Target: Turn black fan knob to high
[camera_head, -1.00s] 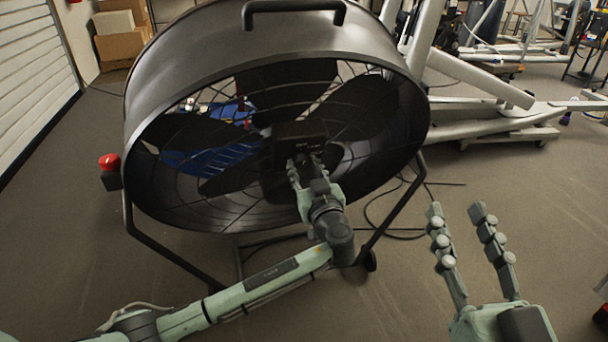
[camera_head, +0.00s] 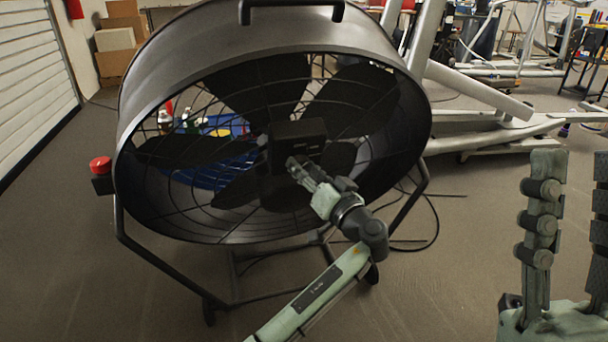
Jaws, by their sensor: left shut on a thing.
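A large black drum fan (camera_head: 175,75) stands in front of me, with a black control box (camera_head: 298,136) at the middle of its grille. My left gripper (camera_head: 294,165) reaches up from below to the lower front of this box. It is shut on the black fan knob, which is mostly hidden behind the fingertips. The knob's pointing direction and the dial marks cannot be read. My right gripper (camera_head: 570,225) is open and empty at the right edge, well apart from the fan.
A red button (camera_head: 100,165) sits on the fan's left side. Pale exercise equipment (camera_head: 480,90) stands at the back right, and cardboard boxes (camera_head: 118,65) at the back left. Dark cables lie right of the fan's stand. The floor (camera_head: 60,260) at the front left is clear.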

